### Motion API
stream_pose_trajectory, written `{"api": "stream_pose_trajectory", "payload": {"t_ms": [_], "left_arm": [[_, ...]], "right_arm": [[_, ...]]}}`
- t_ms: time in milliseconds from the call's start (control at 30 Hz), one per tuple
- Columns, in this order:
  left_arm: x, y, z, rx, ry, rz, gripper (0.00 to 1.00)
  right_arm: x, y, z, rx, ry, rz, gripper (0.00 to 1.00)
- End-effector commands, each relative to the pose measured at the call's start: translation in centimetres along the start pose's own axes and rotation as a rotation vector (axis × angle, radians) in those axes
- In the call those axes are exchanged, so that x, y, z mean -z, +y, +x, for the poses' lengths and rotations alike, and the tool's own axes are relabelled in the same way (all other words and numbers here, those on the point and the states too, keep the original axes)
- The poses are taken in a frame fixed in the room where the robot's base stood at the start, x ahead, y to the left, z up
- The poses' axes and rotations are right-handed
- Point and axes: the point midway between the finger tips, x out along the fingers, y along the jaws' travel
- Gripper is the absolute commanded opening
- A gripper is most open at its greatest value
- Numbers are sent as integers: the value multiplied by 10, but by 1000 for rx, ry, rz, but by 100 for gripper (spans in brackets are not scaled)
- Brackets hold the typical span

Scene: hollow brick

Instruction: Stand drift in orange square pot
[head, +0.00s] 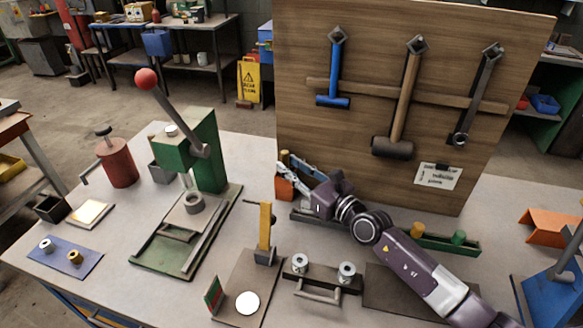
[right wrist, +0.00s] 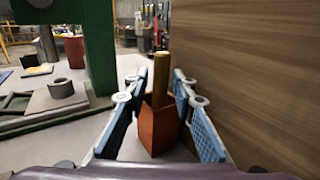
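The orange square pot (head: 284,188) stands on the bench by the lower left edge of the wooden tool board. It also shows in the right wrist view (right wrist: 159,130). The brass drift (right wrist: 161,66) stands upright in the pot, its upper part rising above the rim. Its top (head: 284,157) shows in the head view behind my gripper. My right gripper (head: 291,176) is open, its blue-padded fingers (right wrist: 160,92) spread on either side of the drift and pot, with visible gaps. The drift's lower end is hidden inside the pot. My left gripper is not in view.
The wooden board (head: 370,110) with hanging hammers and a wrench rises close beside my right gripper. A green press (head: 205,150) stands to the left. A yellow upright fixture (head: 265,225), a twin-roller stand (head: 322,277) and a green tray (head: 430,238) stand nearby.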

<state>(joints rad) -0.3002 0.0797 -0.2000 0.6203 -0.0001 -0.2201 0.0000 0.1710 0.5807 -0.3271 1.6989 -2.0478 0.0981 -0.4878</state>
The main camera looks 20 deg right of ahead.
Motion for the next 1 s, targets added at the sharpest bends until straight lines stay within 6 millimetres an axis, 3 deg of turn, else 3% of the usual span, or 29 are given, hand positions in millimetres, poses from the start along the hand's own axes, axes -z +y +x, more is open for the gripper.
{"api": "stream_pose_trajectory", "payload": {"t_ms": [100,467,1000], "left_arm": [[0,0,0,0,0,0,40],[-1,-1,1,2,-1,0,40],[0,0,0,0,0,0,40]], "right_arm": [[5,1,-1,-1,10,3,36],[11,1,-7,-2,20,4,36],[5,1,-91,-2,13,-3,36]]}}
